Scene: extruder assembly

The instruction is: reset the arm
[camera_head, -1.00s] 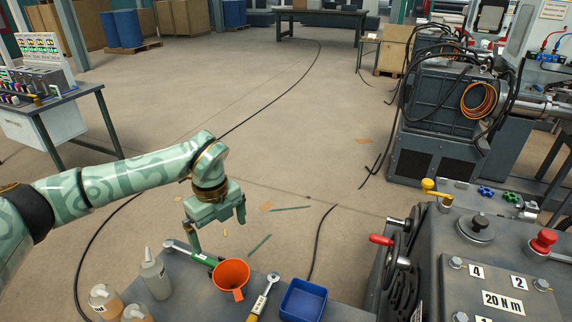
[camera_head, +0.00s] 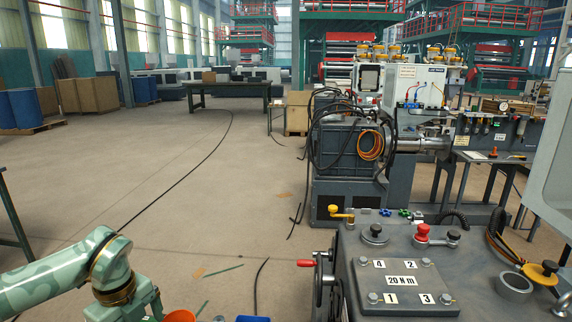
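My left arm comes in at the lower left. It is pale green with darker curved markings and a gold-and-black wrist. My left gripper (camera_head: 137,314) is at the bottom edge, where the picture cuts off its fingertips, so I cannot tell if it is open. The rim of an orange funnel (camera_head: 180,316) shows just right of it. My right arm and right gripper are not in view.
A grey machine top with a numbered plate (camera_head: 403,285), a red knob (camera_head: 422,231) and a red-handled wheel (camera_head: 306,263) fills the lower right. A blue bin (camera_head: 253,319) edges in at the bottom. A larger machine (camera_head: 349,150) stands behind. Open floor (camera_head: 175,195) lies left of centre.

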